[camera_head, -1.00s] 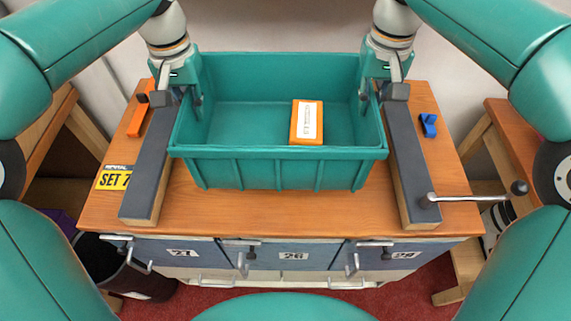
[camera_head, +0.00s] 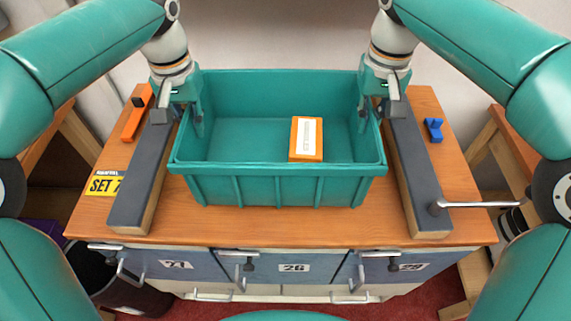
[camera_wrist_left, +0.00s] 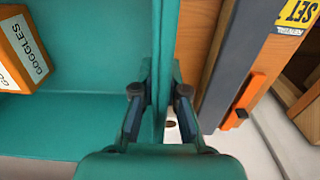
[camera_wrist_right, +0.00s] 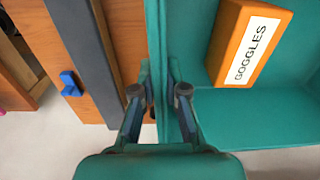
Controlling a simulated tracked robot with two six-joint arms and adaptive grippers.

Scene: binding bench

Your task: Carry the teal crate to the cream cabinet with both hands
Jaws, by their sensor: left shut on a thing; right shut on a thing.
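The teal crate (camera_head: 278,190) is upright between two dark rails in the head view. An orange and white goggles box (camera_head: 306,139) lies inside it, towards the right. My left gripper (camera_head: 180,113) is shut on the crate's left wall, one finger inside and one outside, as the left wrist view (camera_wrist_left: 160,92) shows. My right gripper (camera_head: 378,113) is shut the same way on the right wall, seen in the right wrist view (camera_wrist_right: 159,92). The wood-topped cabinet (camera_head: 280,226) below has blue drawers and a cream lower front. I cannot tell whether the crate touches its top.
The left rail (camera_head: 146,180) and right rail (camera_head: 414,180) flank the crate closely. An orange clamp-like piece (camera_head: 137,115), a yellow SET 7 label (camera_head: 104,183) and a blue piece (camera_head: 434,129) lie outside the rails. A metal handle (camera_head: 475,205) sticks out at right.

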